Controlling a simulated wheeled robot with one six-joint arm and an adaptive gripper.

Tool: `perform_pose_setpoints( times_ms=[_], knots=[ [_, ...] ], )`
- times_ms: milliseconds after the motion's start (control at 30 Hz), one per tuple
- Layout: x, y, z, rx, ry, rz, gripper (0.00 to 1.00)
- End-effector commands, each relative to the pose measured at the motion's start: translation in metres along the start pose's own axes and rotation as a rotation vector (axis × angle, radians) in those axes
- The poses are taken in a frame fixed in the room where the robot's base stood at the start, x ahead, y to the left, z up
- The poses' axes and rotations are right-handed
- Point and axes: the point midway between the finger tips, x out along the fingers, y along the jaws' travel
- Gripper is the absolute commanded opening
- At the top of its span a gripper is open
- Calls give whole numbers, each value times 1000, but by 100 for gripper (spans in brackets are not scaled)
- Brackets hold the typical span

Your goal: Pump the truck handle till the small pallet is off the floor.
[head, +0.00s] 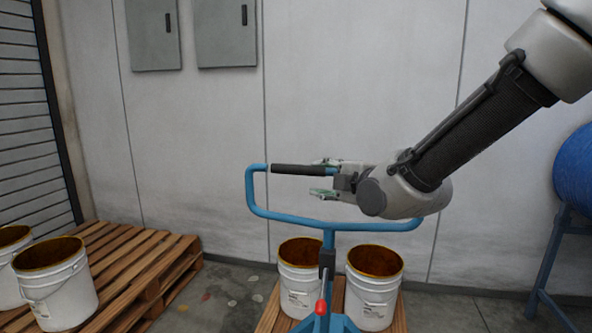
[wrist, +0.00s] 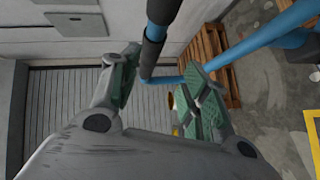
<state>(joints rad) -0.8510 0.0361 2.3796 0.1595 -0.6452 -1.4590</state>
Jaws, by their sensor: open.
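The truck handle (head: 262,213) is a blue tube loop with a black grip (head: 297,170) along its top bar. My gripper (head: 324,178) is open at the right end of the visible grip, with one finger above the bar's line and one below. In the wrist view the black grip (wrist: 152,50) runs between the two green-padded fingers of my gripper (wrist: 160,90); I see no clear contact. The small pallet (head: 268,318) shows as wooden slats at the bottom of the head view, under two buckets. Its underside is out of frame, so its height above the floor cannot be told.
Two white buckets (head: 299,287) (head: 373,299) with brown insides stand behind the handle post. A larger pallet (head: 150,262) with more buckets (head: 57,293) is at the left. A blue drum (head: 577,180) on a stand is at the right. The wall is close behind.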

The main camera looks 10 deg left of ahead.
Motion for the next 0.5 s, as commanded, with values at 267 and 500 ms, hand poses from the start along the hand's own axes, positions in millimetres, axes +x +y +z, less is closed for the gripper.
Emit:
perform_pose_setpoints(
  times_ms=[267, 500],
  knots=[
    [20, 8, -13, -85, 20, 66, 46],
    [61, 11, -13, -82, 19, 64, 46]
  ],
)
